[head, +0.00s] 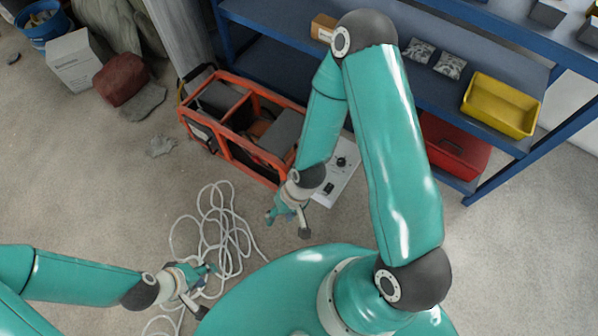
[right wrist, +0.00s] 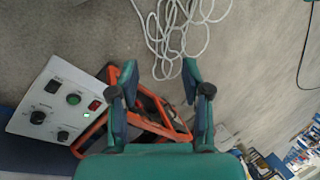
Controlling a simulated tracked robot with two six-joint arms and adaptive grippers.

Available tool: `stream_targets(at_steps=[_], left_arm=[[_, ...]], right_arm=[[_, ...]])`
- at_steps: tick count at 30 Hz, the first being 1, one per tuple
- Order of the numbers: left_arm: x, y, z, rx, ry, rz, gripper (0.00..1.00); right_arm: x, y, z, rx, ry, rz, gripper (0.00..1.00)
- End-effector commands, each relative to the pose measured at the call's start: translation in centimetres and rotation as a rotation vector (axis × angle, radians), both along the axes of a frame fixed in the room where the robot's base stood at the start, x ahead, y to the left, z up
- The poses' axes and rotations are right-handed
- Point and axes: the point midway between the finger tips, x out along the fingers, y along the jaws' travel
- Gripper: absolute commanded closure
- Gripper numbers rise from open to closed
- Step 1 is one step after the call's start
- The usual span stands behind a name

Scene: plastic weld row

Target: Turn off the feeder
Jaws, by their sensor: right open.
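The feeder's white control panel (right wrist: 42,100) stands at the left of the right wrist view. It carries a green round button (right wrist: 73,99), a red lit-looking switch (right wrist: 94,105) and black knobs (right wrist: 63,135). In the head view the panel (head: 345,178) is partly hidden behind my right arm. My right gripper (head: 287,222) is open and empty, in front of the orange frame and left of the panel. Its spread fingers (right wrist: 160,85) touch nothing that I can make out. My left gripper (head: 205,290) is open and empty at the lower left, over the cable.
An orange-framed machine (head: 225,143) stands beside the panel. A white cable (head: 215,225) lies coiled on the floor. A blue shelf (head: 500,150) with a yellow bin (head: 500,105) and a red bin (head: 455,150) is at the right.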

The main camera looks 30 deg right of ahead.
Motion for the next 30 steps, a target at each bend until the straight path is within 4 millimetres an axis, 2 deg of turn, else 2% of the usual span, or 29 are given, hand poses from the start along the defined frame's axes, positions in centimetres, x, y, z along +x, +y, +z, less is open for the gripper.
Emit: stream_targets(at_steps=[1, 5, 7, 11, 15, 18, 22, 26, 30], left_arm=[[0.0, 0.0, -2.6, 0.000, 0.001, 0.000, 0.60], [0.0, 0.0, -7.4, 0.000, 0.001, 0.000, 0.60], [0.0, 0.0, -10.3, 0.000, 0.001, 0.000, 0.60], [0.0, 0.0, -15.4, 0.000, 0.001, 0.000, 0.60], [0.0, 0.0, -20.0, 0.000, 0.001, 0.000, 0.60], [0.0, 0.0, -22.3, 0.000, 0.001, 0.000, 0.60], [0.0, 0.0, -24.0, 0.000, 0.000, 0.000, 0.60], [0.0, 0.0, -24.5, 0.000, 0.000, 0.000, 0.60], [0.0, 0.0, -24.7, 0.000, 0.000, 0.000, 0.60]], right_arm=[[1.5, -0.3, -2.2, 0.002, 0.003, -0.032, 0.52], [5.6, -1.8, -5.2, -0.001, 0.050, -0.150, 0.52], [8.0, -3.3, -6.5, -0.018, 0.081, -0.227, 0.52], [12.2, -6.8, -7.9, -0.079, 0.135, -0.397, 0.52], [15.3, -11.2, -7.7, -0.165, 0.176, -0.597, 0.52], [16.5, -13.9, -6.9, -0.223, 0.192, -0.728, 0.52], [17.2, -16.3, -5.7, -0.274, 0.204, -0.851, 0.52], [17.3, -17.4, -5.1, -0.298, 0.209, -0.910, 0.52], [17.3, -17.6, -5.9, -0.304, 0.214, -0.923, 0.52]])
